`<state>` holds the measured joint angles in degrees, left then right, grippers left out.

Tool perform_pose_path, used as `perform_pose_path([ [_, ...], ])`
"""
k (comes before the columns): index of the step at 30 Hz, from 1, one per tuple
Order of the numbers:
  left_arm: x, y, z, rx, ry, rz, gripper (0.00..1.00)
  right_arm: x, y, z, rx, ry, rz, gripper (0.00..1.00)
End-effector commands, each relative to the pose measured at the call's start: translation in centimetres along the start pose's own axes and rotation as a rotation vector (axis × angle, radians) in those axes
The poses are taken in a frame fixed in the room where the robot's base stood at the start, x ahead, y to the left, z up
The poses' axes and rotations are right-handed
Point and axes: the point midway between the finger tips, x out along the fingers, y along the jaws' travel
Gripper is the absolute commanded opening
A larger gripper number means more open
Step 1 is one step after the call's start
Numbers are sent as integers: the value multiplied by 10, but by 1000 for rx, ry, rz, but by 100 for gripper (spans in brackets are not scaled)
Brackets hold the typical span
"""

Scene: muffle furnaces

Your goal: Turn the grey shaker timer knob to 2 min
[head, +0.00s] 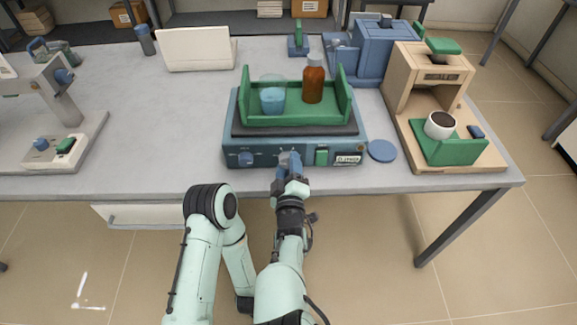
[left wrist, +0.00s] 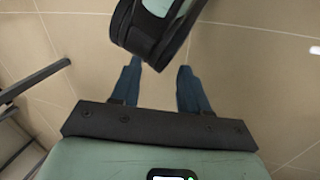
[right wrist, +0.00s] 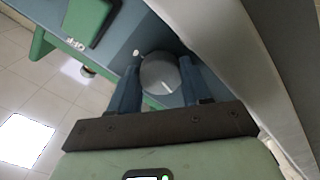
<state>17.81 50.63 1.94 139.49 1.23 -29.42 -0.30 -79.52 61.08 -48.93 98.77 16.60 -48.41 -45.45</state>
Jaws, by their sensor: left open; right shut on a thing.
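The shaker (head: 265,147) is a blue box on the grey table, with a green-walled tray on top and controls along its front. The grey timer knob (right wrist: 160,74) is a round dial on that front panel in the right wrist view. My right gripper (head: 288,165) reaches the panel from the front and is shut on the knob, one finger on each side; it also shows in the right wrist view (right wrist: 162,68). The gripper mostly hides the knob and its scale in the head view, and I cannot read the setting. My left gripper (left wrist: 160,75) is open and empty above the floor.
A blue knob (head: 245,159) and a green switch (head: 321,156) flank the gripper on the panel. A brown bottle (head: 313,82) and a blue-filled beaker (head: 272,98) stand in the tray. A blue disc (head: 382,151) lies to the right.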

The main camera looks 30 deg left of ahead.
Motion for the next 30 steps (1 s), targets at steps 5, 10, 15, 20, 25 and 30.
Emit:
perform_pose_path([
  [5,5,-2,-7,-2,19,-1,45,0,0,1,107,-1,2,18],
  [10,12,-5,-17,-4,47,-3,45,0,-1,2,254,-1,2,18],
  [15,20,-8,-29,-7,80,-5,45,0,-1,2,416,-1,2,18],
  [20,27,-11,-42,-10,116,-8,45,0,-2,2,560,-1,2,18],
  [25,34,-14,-53,-12,148,-10,45,0,-2,1,695,0,2,18],
  [30,39,-16,-64,-14,178,-12,45,0,-2,0,797,0,2,18],
])
